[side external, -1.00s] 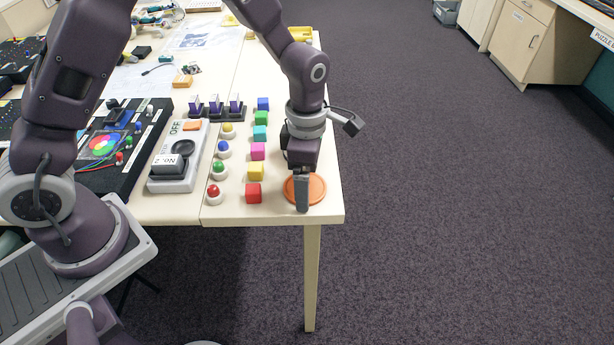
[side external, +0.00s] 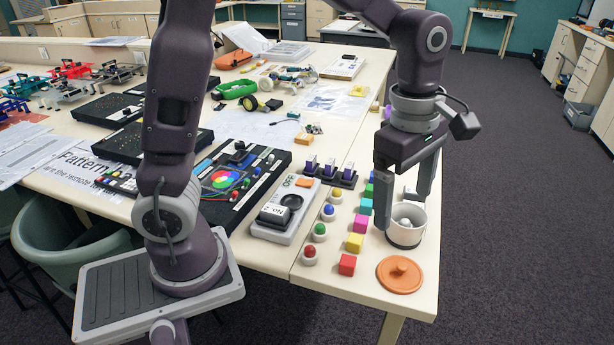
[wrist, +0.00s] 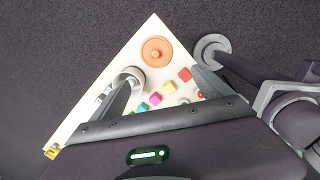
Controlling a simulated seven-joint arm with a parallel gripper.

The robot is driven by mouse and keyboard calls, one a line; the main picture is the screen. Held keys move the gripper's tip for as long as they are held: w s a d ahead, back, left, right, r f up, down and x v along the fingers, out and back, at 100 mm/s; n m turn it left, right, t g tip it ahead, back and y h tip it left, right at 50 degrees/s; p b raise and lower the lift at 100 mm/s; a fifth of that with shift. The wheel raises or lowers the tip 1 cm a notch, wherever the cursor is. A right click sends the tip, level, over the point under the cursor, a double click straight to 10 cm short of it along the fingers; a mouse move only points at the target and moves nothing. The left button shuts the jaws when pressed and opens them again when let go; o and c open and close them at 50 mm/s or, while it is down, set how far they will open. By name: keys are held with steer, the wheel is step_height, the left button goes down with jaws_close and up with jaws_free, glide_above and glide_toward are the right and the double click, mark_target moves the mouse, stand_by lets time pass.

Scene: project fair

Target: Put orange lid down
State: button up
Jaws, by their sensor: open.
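The orange lid (side external: 400,274), round with a small knob on top, lies flat on the near corner of the table. It also shows in the wrist view (wrist: 157,52). My gripper (side external: 403,212) is open and apart from the lid, on its far side. A white cup (side external: 405,236) with a pale round thing inside stands just behind the lid, uncovered. My fingers are close to the cup, one at its left in the side view; I cannot tell whether they touch it. In the wrist view, one finger overlaps the cup (wrist: 132,76).
A row of coloured cubes, with a red cube (side external: 347,264) nearest, runs left of the cup and lid. Round push buttons (side external: 310,255) and a grey switch box (side external: 284,216) stand further left. The table's edges lie close to the lid on two sides.

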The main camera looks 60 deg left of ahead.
steer(key=s+a+r+m+t, duration=0.2)
steer(key=s+a+r+m, duration=0.1)
steer(key=s+m, duration=0.6)
steer(key=s+a+r+m+t, duration=0.2)
steer(key=s+a+r+m, duration=0.1)
steer(key=s+m, duration=0.6)
steer(key=m, duration=0.2)
steer(key=shift+s+m+t, duration=0.35)
steer(key=shift+m+t, duration=0.05)
steer(key=shift+a, duration=0.1)
steer(key=shift+o, duration=1.3)
steer(key=shift+r, duration=0.1)
steer(key=w+r+n+g, duration=0.1)
steer(key=w+n+g, duration=0.15)
steer(key=w, duration=0.75)
steer(key=w+r+n+g, duration=0.15)
steer(key=w+n, duration=0.25)
steer(key=w, duration=0.5)
steer(key=w+f+n+g, duration=0.25)
steer(key=w+f, duration=0.35)
steer(key=w, duration=0.3)
steer(key=shift+t, duration=0.45)
step_height(320, 180, down, 10)
steer(key=shift+w+a+r, duration=0.1)
steer(key=shift+a+r, duration=0.05)
steer(key=shift+r, duration=0.1)
